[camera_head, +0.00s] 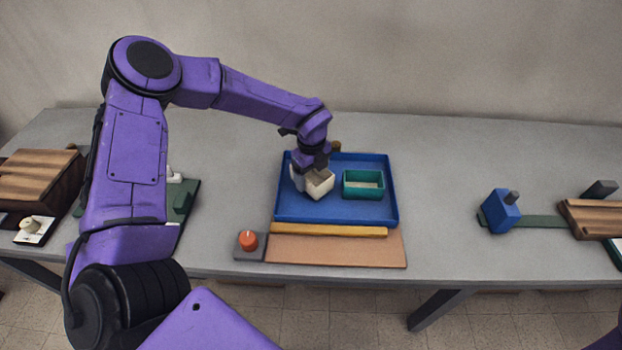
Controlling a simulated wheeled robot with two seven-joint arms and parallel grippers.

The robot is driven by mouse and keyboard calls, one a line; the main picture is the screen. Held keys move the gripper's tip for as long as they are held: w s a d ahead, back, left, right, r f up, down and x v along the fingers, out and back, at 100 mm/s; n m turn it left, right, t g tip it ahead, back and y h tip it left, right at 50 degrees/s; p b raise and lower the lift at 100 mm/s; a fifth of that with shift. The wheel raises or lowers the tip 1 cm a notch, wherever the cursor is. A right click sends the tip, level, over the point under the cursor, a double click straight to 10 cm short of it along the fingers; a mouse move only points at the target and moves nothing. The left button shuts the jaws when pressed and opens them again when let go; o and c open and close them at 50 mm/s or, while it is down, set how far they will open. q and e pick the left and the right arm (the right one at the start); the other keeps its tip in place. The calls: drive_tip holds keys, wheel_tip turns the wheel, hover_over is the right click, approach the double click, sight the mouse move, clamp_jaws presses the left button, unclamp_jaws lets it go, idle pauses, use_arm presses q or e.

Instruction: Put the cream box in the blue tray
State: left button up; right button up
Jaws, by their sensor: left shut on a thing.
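The cream box (319,185) is a small open-topped box, tilted, over the left half of the blue tray (345,213). My left gripper (312,171) is shut on the cream box from above, and its fingers are partly hidden by the wrist. I cannot tell whether the box touches the tray floor. The blue tray lies flat on the grey table. My right gripper is not in view; only a sliver of purple shows at the lower right corner.
A green open box (363,185) stands in the tray's right half. A yellow bar (330,230) and tan board (335,250) lie in front, beside a red button (248,240). A blue block (500,212) stands right. The table between tray and blue block is clear.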

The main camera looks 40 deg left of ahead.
use_arm(q)
wheel_tip(320, 180, down, 2)
drive_tip(key=shift+s+f, duration=0.1)
drive_tip(key=shift+s, duration=0.05)
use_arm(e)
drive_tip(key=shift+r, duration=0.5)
use_arm(q)
drive_tip(key=shift+f, duration=0.1)
drive_tip(key=shift+f, duration=0.15)
drive_tip(key=o, duration=1)
drive_tip(key=shift+o, duration=0.2)
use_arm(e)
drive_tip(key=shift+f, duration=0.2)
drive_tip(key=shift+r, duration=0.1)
